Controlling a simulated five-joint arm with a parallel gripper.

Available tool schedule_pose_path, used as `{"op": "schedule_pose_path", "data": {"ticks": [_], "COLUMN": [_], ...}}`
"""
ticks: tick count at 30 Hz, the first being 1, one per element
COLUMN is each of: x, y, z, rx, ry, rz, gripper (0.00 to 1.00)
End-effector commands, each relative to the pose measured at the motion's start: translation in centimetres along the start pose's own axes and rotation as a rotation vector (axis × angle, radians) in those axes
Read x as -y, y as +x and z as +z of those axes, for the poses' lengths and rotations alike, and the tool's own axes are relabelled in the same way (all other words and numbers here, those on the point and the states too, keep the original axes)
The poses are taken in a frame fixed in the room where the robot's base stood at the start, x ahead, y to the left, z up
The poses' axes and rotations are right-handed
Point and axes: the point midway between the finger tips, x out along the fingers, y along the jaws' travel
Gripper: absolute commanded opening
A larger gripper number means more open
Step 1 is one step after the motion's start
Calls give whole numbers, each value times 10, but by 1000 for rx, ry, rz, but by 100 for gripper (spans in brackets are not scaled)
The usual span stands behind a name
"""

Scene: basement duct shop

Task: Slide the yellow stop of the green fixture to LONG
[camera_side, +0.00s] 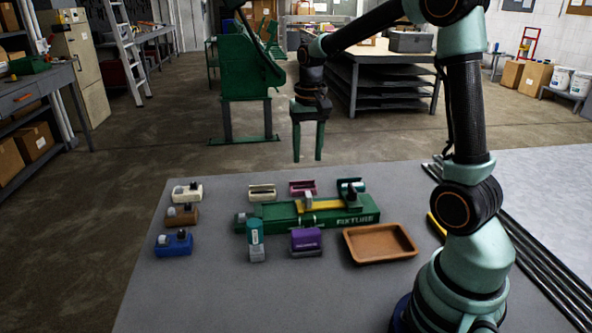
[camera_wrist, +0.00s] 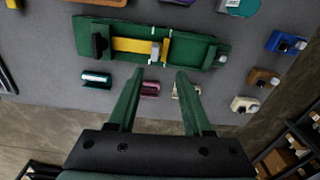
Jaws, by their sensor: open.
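The green fixture (camera_side: 345,222) lies on the grey table, with FIXTURE lettered on its front. A yellow bar (camera_side: 326,206), which looks like the stop, lies along its top, with a grey block (camera_side: 308,199) on it near the middle. In the wrist view the yellow bar (camera_wrist: 132,45) runs from a black knob (camera_wrist: 100,45) to the grey block (camera_wrist: 156,51). White marks show on the fixture's edges; I cannot read LONG. My gripper (camera_side: 308,158) points down above and behind the fixture, open and empty. In the wrist view its fingertips (camera_wrist: 160,73) stop short of the fixture, apart from it.
Behind the fixture stand cream (camera_side: 262,192), maroon (camera_side: 302,187) and teal (camera_side: 351,185) pieces. In front are a teal-grey piece (camera_side: 256,241), a purple block (camera_side: 306,242) and a brown tray (camera_side: 358,251). White, brown and blue (camera_side: 174,243) blocks stand left. Black rods (camera_side: 532,245) lie right.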

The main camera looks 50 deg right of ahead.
Motion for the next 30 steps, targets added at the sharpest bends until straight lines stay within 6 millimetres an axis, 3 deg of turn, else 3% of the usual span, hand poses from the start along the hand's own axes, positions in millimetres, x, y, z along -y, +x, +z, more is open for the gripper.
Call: {"op": "schedule_pose_path", "data": {"ticks": [4,11,24,30], "x": [-8,-9,-10,-10], "y": [13,31,110,130], "z": [-11,-11,-8,-8], "rx": [33,41,40,38], "ry": [54,64,61,61], "rz": [14,18,17,16], "gripper": [50,50,50,50]}}
